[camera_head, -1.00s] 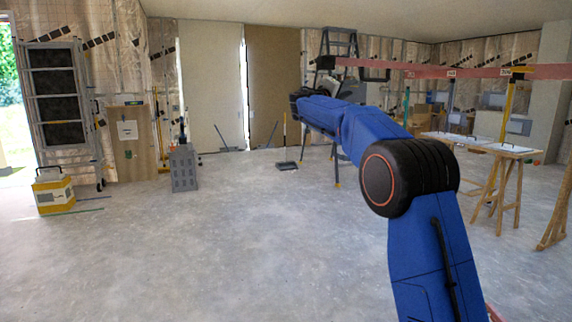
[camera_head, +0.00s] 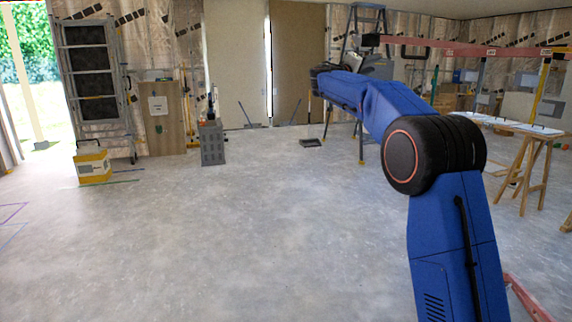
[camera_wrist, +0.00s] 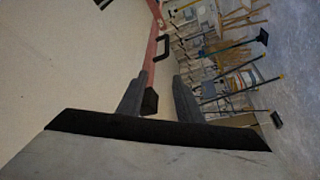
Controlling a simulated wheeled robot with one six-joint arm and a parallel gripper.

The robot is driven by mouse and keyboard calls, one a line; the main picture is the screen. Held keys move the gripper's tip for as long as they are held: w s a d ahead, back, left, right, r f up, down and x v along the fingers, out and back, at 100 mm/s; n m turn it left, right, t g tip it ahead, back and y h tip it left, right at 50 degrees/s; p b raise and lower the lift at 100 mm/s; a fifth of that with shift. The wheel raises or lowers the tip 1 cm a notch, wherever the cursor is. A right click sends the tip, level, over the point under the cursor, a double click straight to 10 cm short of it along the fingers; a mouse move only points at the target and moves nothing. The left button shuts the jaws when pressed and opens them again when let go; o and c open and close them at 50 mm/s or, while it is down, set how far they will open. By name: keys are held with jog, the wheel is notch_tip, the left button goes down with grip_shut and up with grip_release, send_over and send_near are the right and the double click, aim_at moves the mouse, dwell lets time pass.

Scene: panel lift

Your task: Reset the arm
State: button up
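My blue arm with black joints rises from the lower right of the head view and reaches toward the back of the room. My gripper (camera_head: 371,64) shows there only as a small grey and dark shape behind the forearm. In the wrist view its two grey fingers (camera_wrist: 160,98) stand apart, with a gap between them. A small dark block shows beside the left finger. I see nothing held between the fingertips.
A pink beam (camera_head: 465,48) spans the back right, near the arm's end, with a black handle (camera_head: 415,50) below it. A worktable (camera_head: 508,125) stands right. The middle floor is clear.

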jog(key=s+d+f+g+y, duration=0.25)
jog(key=s+f, duration=0.35)
jog(key=s, duration=0.4)
jog(key=s+d+f+g+y, duration=0.1)
jog(key=s+d+f+y, duration=0.15)
jog(key=s+f, duration=0.6)
jog(key=s+d+f+g+y, duration=0.2)
jog(key=s+d+f, duration=0.15)
jog(key=s, duration=0.95)
jog(key=s+a+f+y, duration=0.3)
jog(key=s+f, duration=0.6)
jog(key=s, duration=0.3)
jog(key=s+a+f+m+g+y, duration=0.1)
jog(key=s+a+f+y, duration=0.2)
jog(key=s+f, duration=0.7)
jog(key=s+a+f+g+y, duration=0.1)
jog(key=s+a+f+y, duration=0.2)
jog(key=s+f, duration=0.7)
jog(key=s+a, duration=0.1)
jog(key=s, duration=0.3)
jog(key=shift+s+a, duration=0.25)
jog(key=shift+s, duration=0.1)
jog(key=shift+f, duration=0.1)
